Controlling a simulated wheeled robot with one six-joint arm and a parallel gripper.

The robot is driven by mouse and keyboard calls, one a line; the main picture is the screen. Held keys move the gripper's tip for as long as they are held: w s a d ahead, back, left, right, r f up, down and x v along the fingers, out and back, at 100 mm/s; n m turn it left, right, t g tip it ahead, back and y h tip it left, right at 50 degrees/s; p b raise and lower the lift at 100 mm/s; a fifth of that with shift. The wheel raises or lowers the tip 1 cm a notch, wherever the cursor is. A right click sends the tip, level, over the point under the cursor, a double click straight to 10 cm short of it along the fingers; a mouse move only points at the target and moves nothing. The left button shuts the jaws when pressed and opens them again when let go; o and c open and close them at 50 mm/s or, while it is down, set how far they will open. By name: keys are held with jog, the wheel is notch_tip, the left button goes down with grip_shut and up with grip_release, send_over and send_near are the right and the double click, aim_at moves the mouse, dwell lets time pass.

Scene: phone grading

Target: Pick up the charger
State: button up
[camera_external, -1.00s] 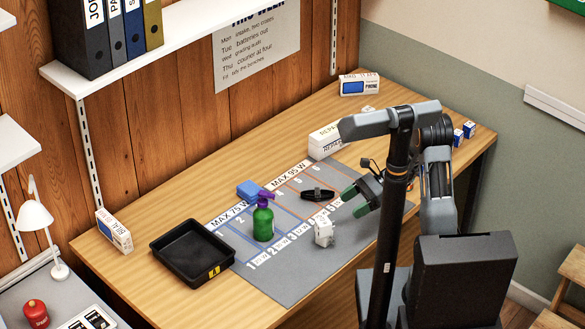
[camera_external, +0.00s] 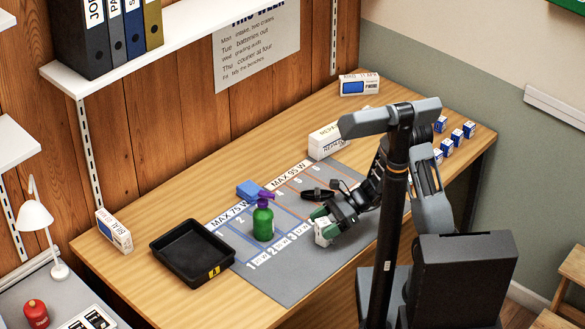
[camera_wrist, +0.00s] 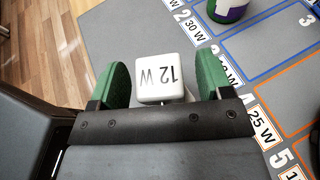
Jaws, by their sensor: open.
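The charger (camera_external: 322,235) is a small white block standing on the grey mat (camera_external: 285,278). In the wrist view the charger (camera_wrist: 166,76) shows "12 W" on its face. My gripper (camera_external: 323,222) is at the charger, with its green fingers apart. In the wrist view my gripper (camera_wrist: 163,84) has one finger on each side of the charger, with a visible gap at both sides. The lower part of the charger is hidden behind the gripper's dark crossbar.
A green spray bottle (camera_external: 263,222) with a purple top stands left of the charger. A black strap-like item (camera_external: 318,195) lies behind my gripper. A blue block (camera_external: 249,188) and black tray (camera_external: 192,253) are further left. Small blue-white boxes (camera_external: 446,147) stand at right.

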jog(key=shift+c, duration=0.3)
jog(key=c, duration=1)
jog(key=shift+r, duration=0.1)
jog(key=shift+c, duration=0.2)
